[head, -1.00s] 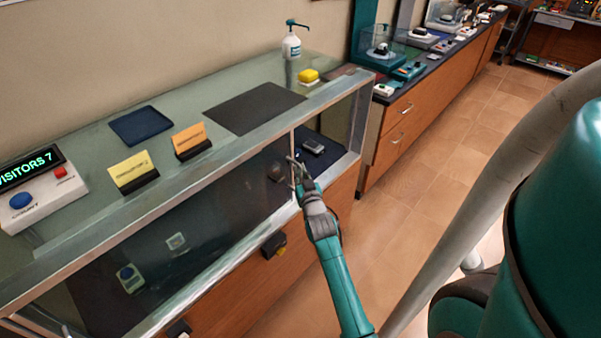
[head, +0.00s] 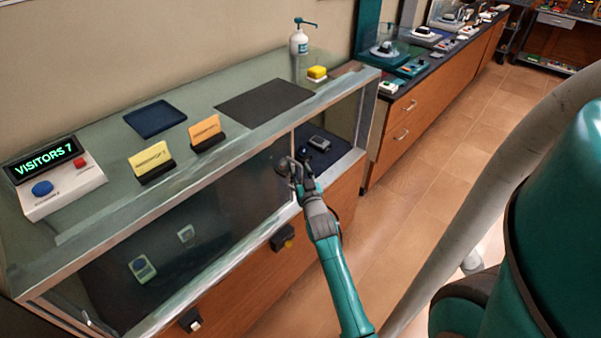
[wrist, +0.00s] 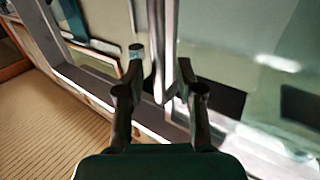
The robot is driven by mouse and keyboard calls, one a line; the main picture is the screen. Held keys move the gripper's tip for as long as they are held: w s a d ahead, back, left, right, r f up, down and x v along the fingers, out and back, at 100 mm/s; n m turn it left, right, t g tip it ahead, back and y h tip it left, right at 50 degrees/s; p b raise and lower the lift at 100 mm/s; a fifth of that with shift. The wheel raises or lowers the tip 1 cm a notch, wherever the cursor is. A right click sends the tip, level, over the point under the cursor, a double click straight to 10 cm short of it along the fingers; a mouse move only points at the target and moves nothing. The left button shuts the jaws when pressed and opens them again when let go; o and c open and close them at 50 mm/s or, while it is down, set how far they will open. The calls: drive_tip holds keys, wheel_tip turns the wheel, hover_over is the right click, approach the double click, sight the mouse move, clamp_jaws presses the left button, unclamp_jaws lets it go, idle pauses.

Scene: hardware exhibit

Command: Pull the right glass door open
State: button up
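The glass display case (head: 215,185) runs along the wall, with a metal frame and dark-looking front glass. A thin vertical metal strip (head: 292,143) divides its front, and the right glass section (head: 338,130) lies beyond it. My gripper (head: 297,172) is at the front of the case beside this strip. In the wrist view, my gripper (wrist: 162,92) has its fingers spread on either side of an upright metal bar (wrist: 163,45). Gaps show between bar and fingers; depth contact cannot be told. Whether the right door stands ajar is unclear.
Small black boxes (head: 282,237) sit on the wooden front. A drawer counter (head: 425,118) adjoins at right. The tiled floor (head: 430,195) is clear.

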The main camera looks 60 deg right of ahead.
drive_tip(key=shift+s, duration=0.1)
drive_tip(key=v, duration=1.2)
drive_tip(key=shift+a, duration=0.1)
drive_tip(key=s+a+f+n+t+y, duration=0.1)
drive_tip(key=s+a+f+n+y, duration=0.2)
drive_tip(key=a, duration=0.9)
drive_tip(key=s+a+f+n+t+y, duration=0.15)
drive_tip(key=s+a+y, duration=0.3)
drive_tip(key=a, duration=0.75)
drive_tip(key=s+a+r+n+y, duration=0.2)
drive_tip(key=s+a+r, duration=0.1)
drive_tip(key=s+a, duration=0.3)
drive_tip(key=s+a+r+n+y, duration=0.3)
drive_tip(key=s+a+r, duration=0.1)
drive_tip(key=s, duration=0.5)
drive_tip(key=shift+a+y, duration=0.35)
drive_tip(key=shift+a, duration=0.55)
